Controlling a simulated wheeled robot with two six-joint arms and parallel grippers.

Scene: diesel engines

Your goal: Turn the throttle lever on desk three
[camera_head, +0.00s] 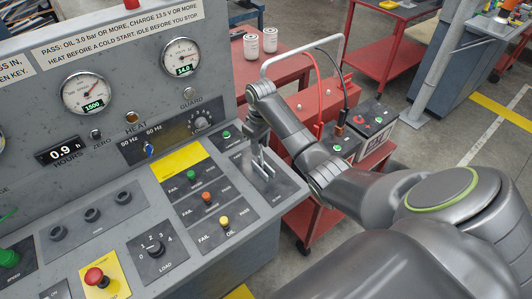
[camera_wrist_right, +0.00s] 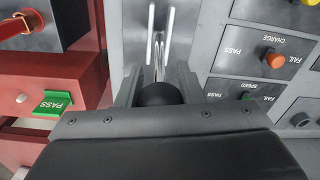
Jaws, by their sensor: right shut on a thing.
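The throttle lever (camera_wrist_right: 159,62) is a thin metal rod with a dark round knob (camera_wrist_right: 158,94), seen in the right wrist view. It rises from a slotted plate at the right end of the grey control desk (camera_head: 232,237). My right gripper (camera_head: 258,143) reaches down over this plate from the right in the head view. In the right wrist view my right gripper (camera_wrist_right: 160,86) is shut on the knob, with one finger on each side. The gripper hides most of the lever in the head view. My left gripper is not in view.
Left of the lever are green (camera_head: 191,174), orange (camera_head: 206,197) and yellow (camera_head: 223,221) buttons by PASS and FAIL labels. A red emergency knob (camera_head: 94,276) sits farther left. A red cart (camera_head: 319,215) with batteries stands close right of the desk.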

